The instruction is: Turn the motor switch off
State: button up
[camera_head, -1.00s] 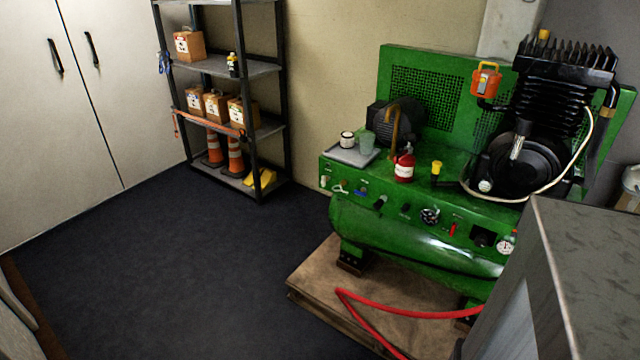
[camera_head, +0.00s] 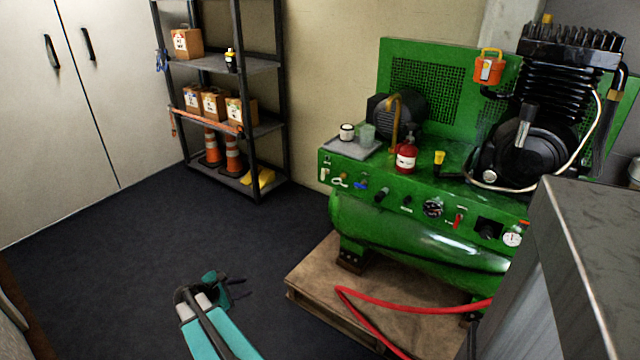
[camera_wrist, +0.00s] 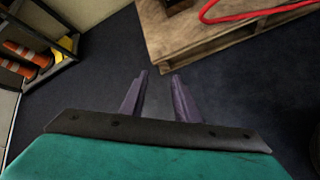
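The green compressor (camera_head: 420,245) stands on a wooden pallet at the right. Its front panel carries a row of controls: a red switch lever (camera_head: 459,218), a round dark knob (camera_head: 433,208), a black knob (camera_head: 381,195), a blue handle (camera_head: 361,184) and a white-faced gauge (camera_head: 512,239). The labels are too small to read, so I cannot tell for sure which is the motor switch. My gripper (camera_wrist: 158,76) shows two purple fingers apart with nothing between them. It is over the dark floor, left of the pallet and well away from the panel.
The pallet (camera_head: 310,280) with a red hose (camera_head: 380,303) lies in front of the compressor. A grey cabinet (camera_head: 590,260) blocks the lower right. A tray (camera_head: 350,149), red bottle (camera_head: 406,157) and orange lantern (camera_head: 488,68) sit on the compressor. A shelf (camera_head: 215,66) stands behind; open floor is left.

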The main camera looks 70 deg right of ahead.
jog(key=s+d+r+n+h+b, duration=0.1)
jog(key=s+d+r+n+h, duration=0.1)
jog(key=d+r, duration=0.55)
jog(key=s+d+r+n+h+b, duration=0.15)
jog(key=d+r, duration=0.25)
jog(key=d, duration=0.6)
jog(key=n+g+h+b, duration=0.2)
jog(key=n+h, duration=0.1)
jog(key=h, duration=0.1)
send_near(322, 174)
jog(key=v, duration=0.5)
jog(key=shift+w+d, duration=0.15)
jog(key=shift+b+x, duration=0.6)
jog(key=shift+x, duration=6.25)
